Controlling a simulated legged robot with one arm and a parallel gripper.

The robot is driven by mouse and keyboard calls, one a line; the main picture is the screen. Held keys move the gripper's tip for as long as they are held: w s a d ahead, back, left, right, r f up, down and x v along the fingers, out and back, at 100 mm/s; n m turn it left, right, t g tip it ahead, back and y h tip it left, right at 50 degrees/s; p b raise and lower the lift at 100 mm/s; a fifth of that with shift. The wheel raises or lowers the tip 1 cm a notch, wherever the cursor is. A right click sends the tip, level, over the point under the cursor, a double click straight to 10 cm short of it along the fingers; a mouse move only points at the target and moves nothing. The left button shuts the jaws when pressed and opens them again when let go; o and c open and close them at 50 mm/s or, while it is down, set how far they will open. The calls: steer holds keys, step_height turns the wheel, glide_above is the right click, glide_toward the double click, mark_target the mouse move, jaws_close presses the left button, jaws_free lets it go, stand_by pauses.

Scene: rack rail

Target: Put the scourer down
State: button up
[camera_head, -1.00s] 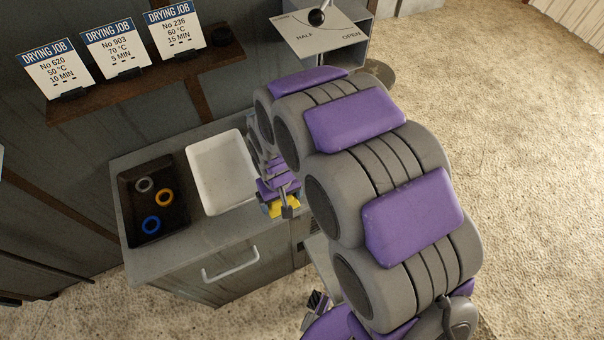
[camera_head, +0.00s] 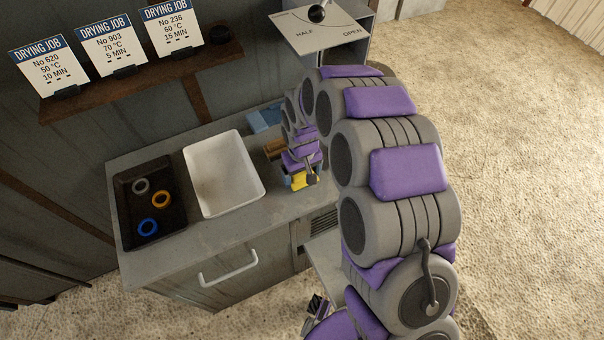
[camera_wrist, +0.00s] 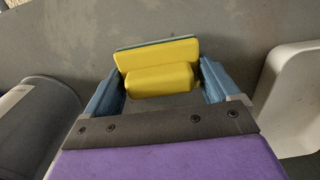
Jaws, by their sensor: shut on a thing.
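The scourer (camera_head: 304,181) is a small yellow block near the right end of the grey counter in the head view. In the wrist view the scourer (camera_wrist: 158,78) shows yellow with a thin grey-blue layer along its far edge. My gripper (camera_wrist: 160,84) is shut on it, with a blue finger on each side. My gripper (camera_head: 303,174) is right of the white tray in the head view. The grey counter surface (camera_wrist: 160,25) lies beyond the scourer; I cannot tell whether they touch.
The white tray (camera_head: 257,188) is empty. Left of it, a black tray (camera_head: 163,223) holds grey, orange and blue rings. A blue item (camera_head: 264,118) and a brown item (camera_head: 274,148) lie behind my gripper. A grey rounded object (camera_wrist: 38,125) stands left in the wrist view.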

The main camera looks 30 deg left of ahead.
steer(key=shift+a+f, duration=0.1)
steer(key=shift+a, duration=0.2)
steer(key=o, duration=0.9)
steer(key=shift+c, duration=0.2)
steer(key=shift+d, duration=0.25)
steer(key=shift+d+r, duration=0.1)
steer(key=shift+r, duration=0.2)
step_height(320, 180, up, 12)
steer(key=p, duration=0.2)
steer(key=shift+f, duration=0.2)
